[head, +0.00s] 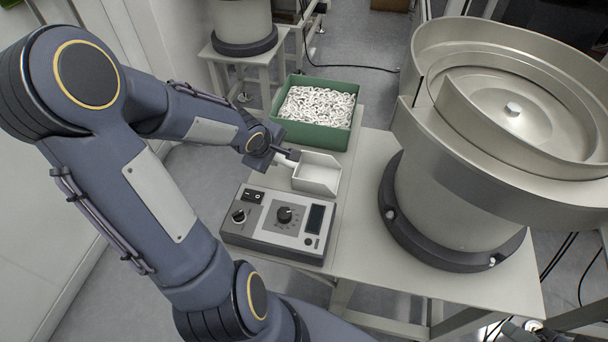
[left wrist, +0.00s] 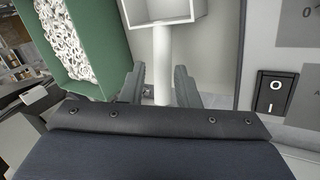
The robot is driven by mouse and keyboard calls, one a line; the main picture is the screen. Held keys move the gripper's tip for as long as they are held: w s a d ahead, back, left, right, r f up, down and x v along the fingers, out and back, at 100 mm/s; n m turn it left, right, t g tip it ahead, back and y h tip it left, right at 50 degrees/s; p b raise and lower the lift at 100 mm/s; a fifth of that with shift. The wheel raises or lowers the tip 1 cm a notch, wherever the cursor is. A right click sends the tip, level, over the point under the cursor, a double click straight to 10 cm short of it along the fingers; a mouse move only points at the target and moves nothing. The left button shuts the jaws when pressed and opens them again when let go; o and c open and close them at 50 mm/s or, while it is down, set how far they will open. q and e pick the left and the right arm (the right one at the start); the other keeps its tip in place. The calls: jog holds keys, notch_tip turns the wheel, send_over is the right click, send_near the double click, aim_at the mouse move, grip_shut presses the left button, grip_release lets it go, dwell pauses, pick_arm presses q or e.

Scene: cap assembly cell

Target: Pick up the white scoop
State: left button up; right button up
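The white scoop (head: 318,174) sits on the table between the green bin and the control box, its handle toward my left gripper. My left gripper (head: 287,158) is at the handle end. In the left wrist view, the scoop's handle (left wrist: 162,60) runs down between the two fingers of the left gripper (left wrist: 160,80). The fingers stand apart on either side of the handle, with a gap visible at the left finger. The handle's near end is hidden behind the gripper body. My right gripper is not in view.
A green bin (head: 293,131) full of white rings stands behind the scoop. A grey control box (head: 262,236) with knobs lies in front. A large metal bowl feeder (head: 440,205) stands to the right. The table (head: 365,215) is clear between the scoop and the feeder.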

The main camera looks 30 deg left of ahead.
aim_at(284, 161)
pick_arm(q)
jog(key=shift+w+a+f+n, duration=0.1)
jog(key=shift+w+f+n, duration=0.1)
jog(key=shift+f, duration=0.15)
jog(key=shift+w+a+f+n, duration=0.1)
jog(key=shift+f+n, duration=0.1)
jog(key=shift+f, duration=0.15)
jog(key=shift+w+f+b, duration=0.1)
jog(key=shift+f+b, duration=0.2)
jog(key=shift+f, duration=0.05)
jog(key=b+x, duration=0.3)
jog(key=x, duration=0.4)
jog(key=shift+a+b, duration=0.1)
jog(key=shift+b, duration=0.25)
grip_shut()
